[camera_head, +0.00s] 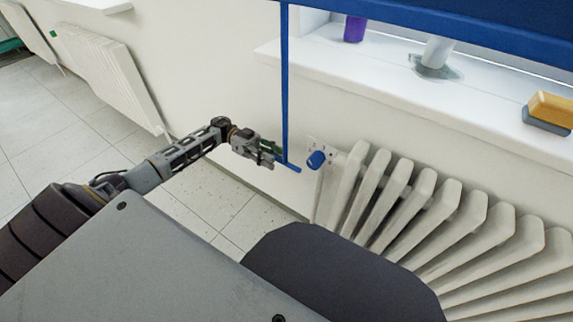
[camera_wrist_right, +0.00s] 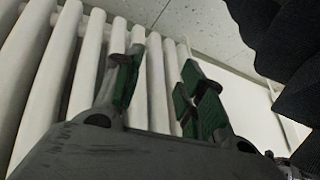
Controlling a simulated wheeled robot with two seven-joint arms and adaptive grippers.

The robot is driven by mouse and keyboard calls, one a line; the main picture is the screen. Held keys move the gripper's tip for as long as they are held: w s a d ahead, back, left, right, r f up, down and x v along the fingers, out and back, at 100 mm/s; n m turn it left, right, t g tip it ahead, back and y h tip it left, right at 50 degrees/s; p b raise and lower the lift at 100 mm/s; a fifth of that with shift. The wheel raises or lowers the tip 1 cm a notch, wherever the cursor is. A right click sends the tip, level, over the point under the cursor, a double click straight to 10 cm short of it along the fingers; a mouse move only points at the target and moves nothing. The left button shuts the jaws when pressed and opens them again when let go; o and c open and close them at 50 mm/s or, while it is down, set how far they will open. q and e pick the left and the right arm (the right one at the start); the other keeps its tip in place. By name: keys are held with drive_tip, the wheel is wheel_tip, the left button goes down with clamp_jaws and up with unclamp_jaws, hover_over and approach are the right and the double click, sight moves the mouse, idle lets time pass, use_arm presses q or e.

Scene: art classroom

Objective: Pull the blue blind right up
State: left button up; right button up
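The blue blind (camera_head: 500,32) shows at the top right of the head view, its lower edge hanging in front of the window above the sill. A blue strap (camera_head: 285,80) hangs straight down at its left side and ends at a short blue bar (camera_head: 291,167). My left gripper (camera_head: 275,153) is at the strap's lower end, its green-padded fingers right beside the strap and bar. Whether the fingers are closed on them is too small to tell. My right gripper (camera_wrist_right: 162,85) shows in the right wrist view, its fingers apart with nothing between them.
On the sill are a purple container (camera_head: 354,28), a pale cylinder (camera_head: 437,50) and a yellow block (camera_head: 551,108). Floor is clear at the left.

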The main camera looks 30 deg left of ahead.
sight(283, 162)
use_arm(q)
drive_tip(key=d, duration=0.4)
drive_tip(key=shift+s+d+b, duration=0.2)
drive_tip(key=shift+d+b, duration=0.05)
drive_tip(key=shift+b, duration=0.15)
drive_tip(key=shift+d, duration=0.5)
use_arm(e)
drive_tip(key=shift+a+f, duration=0.2)
drive_tip(key=shift+f, duration=1)
drive_tip(key=shift+r+t, duration=0.1)
drive_tip(key=shift+t, duration=0.2)
use_arm(q)
clamp_jaws()
use_arm(e)
drive_tip(key=shift+r, duration=0.1)
